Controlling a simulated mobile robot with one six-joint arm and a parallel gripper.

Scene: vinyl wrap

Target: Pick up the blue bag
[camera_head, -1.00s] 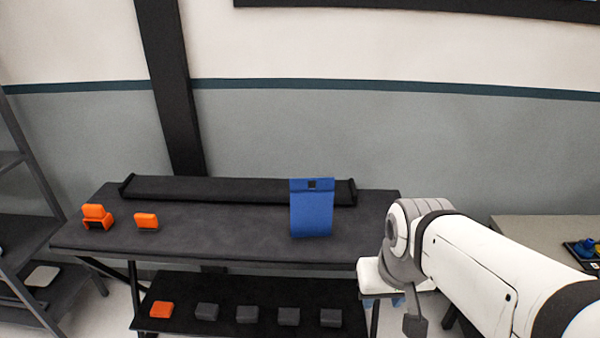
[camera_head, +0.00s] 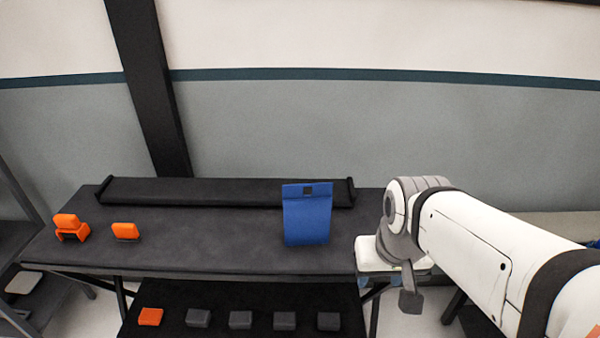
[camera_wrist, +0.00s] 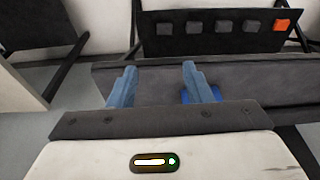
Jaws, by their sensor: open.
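The blue bag (camera_head: 307,217) stands upright on the dark table (camera_head: 190,250), right of its middle, with a small black square near its top. In the wrist view, a blue patch of the bag (camera_wrist: 187,96) shows behind the right finger, and the rest of it is hidden. My gripper (camera_wrist: 158,84) has two light-blue fingers set apart, with nothing between them touching. It is open and apart from the bag. In the head view my arm reaches in from the right and its fingers are mostly hidden.
Two orange items, a chair-like one (camera_head: 70,227) and a small block (camera_head: 125,231), stand on the table's left. A long black bar (camera_head: 200,191) lies along the back edge. A lower shelf (camera_head: 250,300) holds an orange block (camera_head: 150,317) and several grey blocks. The table's middle is clear.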

